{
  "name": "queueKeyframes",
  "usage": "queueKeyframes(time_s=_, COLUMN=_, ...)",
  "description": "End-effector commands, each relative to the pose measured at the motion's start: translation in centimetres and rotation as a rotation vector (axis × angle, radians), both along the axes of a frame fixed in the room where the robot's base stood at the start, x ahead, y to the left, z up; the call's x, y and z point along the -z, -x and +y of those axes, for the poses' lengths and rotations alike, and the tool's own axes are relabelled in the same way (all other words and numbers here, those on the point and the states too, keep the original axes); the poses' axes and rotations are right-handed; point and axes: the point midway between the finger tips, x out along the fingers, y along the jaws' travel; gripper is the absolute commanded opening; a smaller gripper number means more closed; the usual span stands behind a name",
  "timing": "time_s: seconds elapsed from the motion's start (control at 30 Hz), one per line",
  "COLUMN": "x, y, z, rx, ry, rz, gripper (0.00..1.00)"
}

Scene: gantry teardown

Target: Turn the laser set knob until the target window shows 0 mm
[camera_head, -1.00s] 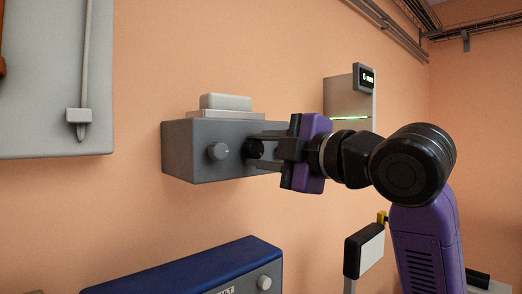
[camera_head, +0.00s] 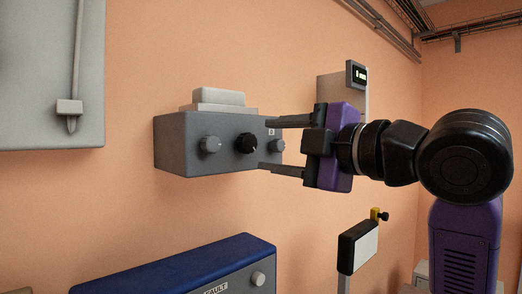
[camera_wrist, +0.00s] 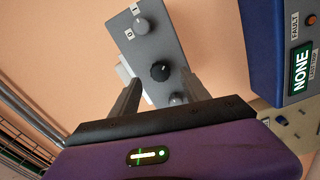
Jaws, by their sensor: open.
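A grey control box (camera_head: 180,158) on the wall carries a grey knob (camera_head: 210,145) at left, a black knob (camera_head: 245,143) with a white mark in the middle, and a grey knob (camera_head: 277,146) at right. Which one is the laser set knob I cannot read. The black knob shows whole in the wrist view (camera_wrist: 160,71). My gripper (camera_head: 265,145) is open and empty, its fingers above and below, standing off the black knob without visible contact. A small lit display (camera_head: 360,75), possibly the target window, is too small to read.
A blue cabinet (camera_head: 180,272) marked FAULT stands below; its lit window (camera_wrist: 301,69) reads NONE in the wrist view. A white-faced panel on a post (camera_head: 358,248) stands at lower right. A grey panel (camera_head: 40,80) hangs at upper left. Bare wall lies between.

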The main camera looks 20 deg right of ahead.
Motion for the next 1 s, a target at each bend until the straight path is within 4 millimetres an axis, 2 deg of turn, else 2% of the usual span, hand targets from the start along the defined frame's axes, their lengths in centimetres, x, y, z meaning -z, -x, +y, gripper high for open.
queueKeyframes(time_s=0.1, x=0.0, y=1.5, z=-0.6, rx=0.002, ry=0.000, rz=-0.003, gripper=0.54)
queueKeyframes(time_s=0.23, x=0.0, y=2.2, z=-0.8, rx=0.000, ry=0.000, rz=0.000, gripper=0.54)
queueKeyframes(time_s=0.83, x=-0.1, y=2.4, z=-0.8, rx=-0.001, ry=-0.018, rz=0.002, gripper=0.54)
queueKeyframes(time_s=0.93, x=-1.5, y=2.5, z=-0.5, rx=-0.016, ry=-0.087, rz=-0.036, gripper=0.54)
queueKeyframes(time_s=1.0, x=-3.1, y=2.8, z=-0.4, rx=-0.025, ry=-0.146, rz=-0.086, gripper=0.54)
